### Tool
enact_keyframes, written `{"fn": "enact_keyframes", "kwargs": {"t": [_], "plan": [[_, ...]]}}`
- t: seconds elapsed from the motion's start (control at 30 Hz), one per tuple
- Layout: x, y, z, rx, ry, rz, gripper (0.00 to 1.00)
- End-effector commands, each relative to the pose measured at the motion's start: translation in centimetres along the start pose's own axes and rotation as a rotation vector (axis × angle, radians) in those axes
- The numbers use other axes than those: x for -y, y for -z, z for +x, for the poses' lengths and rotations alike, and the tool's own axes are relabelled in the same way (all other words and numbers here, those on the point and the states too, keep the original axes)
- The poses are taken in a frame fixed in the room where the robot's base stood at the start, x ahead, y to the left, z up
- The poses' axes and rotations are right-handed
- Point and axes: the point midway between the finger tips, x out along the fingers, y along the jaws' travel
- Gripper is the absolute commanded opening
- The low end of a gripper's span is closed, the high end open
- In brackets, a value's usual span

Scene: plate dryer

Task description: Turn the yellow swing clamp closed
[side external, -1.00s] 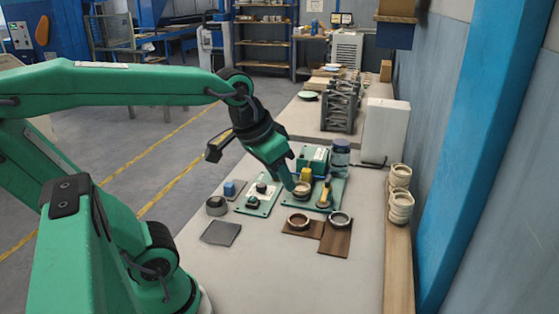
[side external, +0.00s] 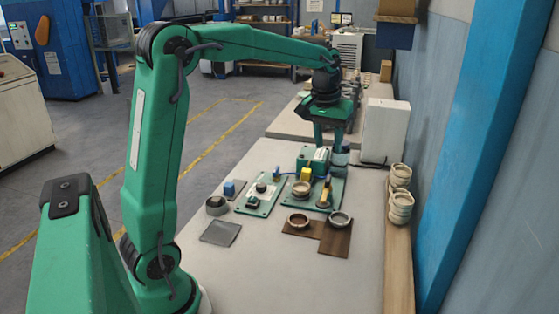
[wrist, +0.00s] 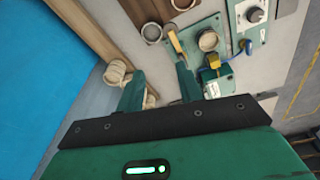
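The yellow swing clamp (side external: 325,194) is a narrow bar on the green fixture plate (side external: 334,203). It lies beside a tan ring-shaped part (side external: 301,189), not across it. In the wrist view the clamp (wrist: 174,40) is a slanted yellow bar at top centre, with the ring part (wrist: 208,40) to its right. My gripper (side external: 329,142) is raised behind the fixture, with its two fingers pointing down and apart. In the wrist view my gripper (wrist: 160,82) has a gap between its fingers and does not touch the clamp.
A green box (side external: 312,158) and a yellow block (side external: 305,175) with a blue cable stand behind the ring. A control plate (side external: 259,195) lies left. Stacked cream rings (side external: 400,205) stand right.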

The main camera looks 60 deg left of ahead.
Motion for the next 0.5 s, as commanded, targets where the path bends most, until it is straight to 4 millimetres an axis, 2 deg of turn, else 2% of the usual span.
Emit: {"fn": "enact_keyframes", "kwargs": {"t": [0.2, 0.5], "plan": [[1.1, 4.1, 3.5, 0.056, 0.024, -0.093, 0.36], [3.2, 8.5, 8.8, 0.124, 0.054, -0.213, 0.36]]}}
